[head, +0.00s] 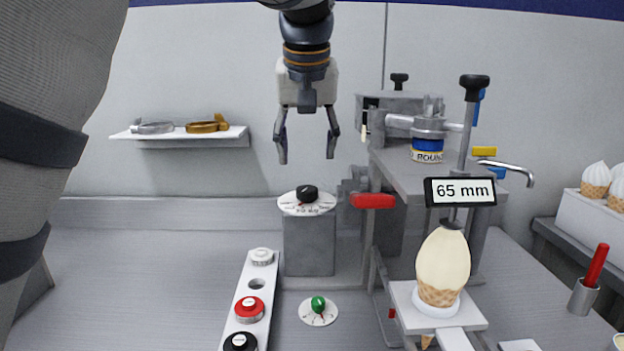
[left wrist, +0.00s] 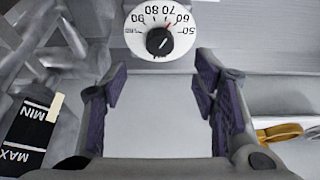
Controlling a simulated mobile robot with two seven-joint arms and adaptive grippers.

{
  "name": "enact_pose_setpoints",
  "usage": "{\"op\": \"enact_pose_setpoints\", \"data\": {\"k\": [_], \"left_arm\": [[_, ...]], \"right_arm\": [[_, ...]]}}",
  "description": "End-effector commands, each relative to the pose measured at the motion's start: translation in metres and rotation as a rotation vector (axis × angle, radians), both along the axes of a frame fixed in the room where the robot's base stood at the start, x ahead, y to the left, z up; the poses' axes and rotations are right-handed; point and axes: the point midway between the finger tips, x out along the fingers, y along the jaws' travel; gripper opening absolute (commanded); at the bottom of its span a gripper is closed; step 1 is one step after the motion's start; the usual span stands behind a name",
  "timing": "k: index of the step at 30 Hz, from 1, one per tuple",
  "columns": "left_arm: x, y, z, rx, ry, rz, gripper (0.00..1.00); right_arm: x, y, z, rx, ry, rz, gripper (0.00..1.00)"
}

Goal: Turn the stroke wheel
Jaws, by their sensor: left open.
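The stroke wheel appears to be the white numbered dial (head: 293,208) with a black knob (head: 307,193) on top of a grey post. In the left wrist view the dial (left wrist: 135,46) lies at the top, beyond the fingertips, with its black knob (left wrist: 158,41) and a red mark between 60 and 70. My left gripper (head: 307,160) points down with its fingers apart and empty, above the dial and not touching it. The fingers also show in the left wrist view (left wrist: 160,82). My right gripper is not in view.
A machine (head: 440,160) stands close on the right, with a red handle (head: 373,201), a "65 mm" display (head: 460,191) and a cone (head: 443,265) below it. A button strip (head: 258,285) and green knob (head: 318,304) lie in front. A shelf (head: 180,134) is on the back wall.

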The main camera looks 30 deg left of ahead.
Motion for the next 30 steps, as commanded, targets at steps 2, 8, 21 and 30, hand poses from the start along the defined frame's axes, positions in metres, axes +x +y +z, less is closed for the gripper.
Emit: {"op": "enact_pose_setpoints", "data": {"k": [2, 8, 21, 30], "left_arm": [[0.007, 0.005, -0.023, -0.002, 0.008, 0.001, 0.54], [0.021, 0.014, -0.064, -0.001, 0.005, 0.001, 0.54], [0.029, 0.018, -0.082, 0.000, 0.000, 0.001, 0.54], [0.029, 0.018, -0.082, -0.001, 0.001, 0.000, 0.06]], "right_arm": [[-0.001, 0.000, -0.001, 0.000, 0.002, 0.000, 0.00], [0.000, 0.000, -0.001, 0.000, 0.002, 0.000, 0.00], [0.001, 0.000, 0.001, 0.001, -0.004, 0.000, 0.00], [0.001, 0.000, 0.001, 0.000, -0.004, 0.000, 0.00]]}}
